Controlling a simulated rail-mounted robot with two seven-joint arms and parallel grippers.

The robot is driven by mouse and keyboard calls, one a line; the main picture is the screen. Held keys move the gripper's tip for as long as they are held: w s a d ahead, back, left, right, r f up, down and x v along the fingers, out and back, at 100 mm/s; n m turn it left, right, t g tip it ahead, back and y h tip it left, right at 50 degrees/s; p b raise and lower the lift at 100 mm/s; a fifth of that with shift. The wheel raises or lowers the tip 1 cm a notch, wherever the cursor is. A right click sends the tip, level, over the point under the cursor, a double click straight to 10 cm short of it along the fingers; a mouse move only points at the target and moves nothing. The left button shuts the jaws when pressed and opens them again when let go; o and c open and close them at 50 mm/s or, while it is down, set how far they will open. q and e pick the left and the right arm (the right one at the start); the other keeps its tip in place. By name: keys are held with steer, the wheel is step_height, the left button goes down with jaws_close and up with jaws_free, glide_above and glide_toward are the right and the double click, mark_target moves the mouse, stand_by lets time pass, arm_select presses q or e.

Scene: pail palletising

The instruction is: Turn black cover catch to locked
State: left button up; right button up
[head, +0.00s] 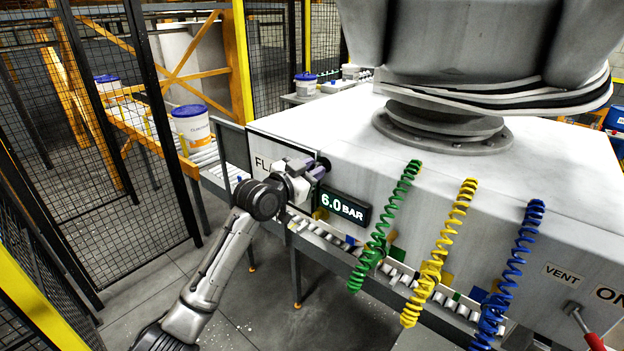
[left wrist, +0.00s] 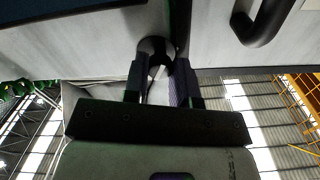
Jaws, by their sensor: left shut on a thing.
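The black cover catch (head: 325,162) is on the front of the white machine housing, near its left corner, mostly hidden by my gripper. My left gripper (head: 316,171) reaches it from the left and is shut on it. In the left wrist view, the two fingers of my left gripper (left wrist: 161,82) stand on either side of the dark round catch (left wrist: 153,46) against the pale housing face. The catch's turn position cannot be told. My right gripper is not in view.
A pressure display (head: 343,208) reading 6.0 BAR sits just right of my gripper. Green (head: 384,225), yellow (head: 440,250) and blue (head: 510,275) coiled hoses hang farther right. A pail (head: 191,128) stands on the roller conveyor at left. A red-handled lever (head: 588,331) is at lower right.

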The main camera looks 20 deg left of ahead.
arm_select(q)
steer(key=m, duration=0.8)
steer(key=shift+r+p, duration=0.2)
steer(key=shift+p, duration=0.15)
steer(key=m+p, duration=0.2)
steer(key=m, duration=0.2)
steer(key=shift+f+y, duration=0.1)
steer(key=shift+y, duration=0.2)
steer(key=shift+p, duration=0.3)
steer(key=shift+m, duration=0.3)
steer(key=o, duration=0.9)
steer(key=shift+o, duration=0.2)
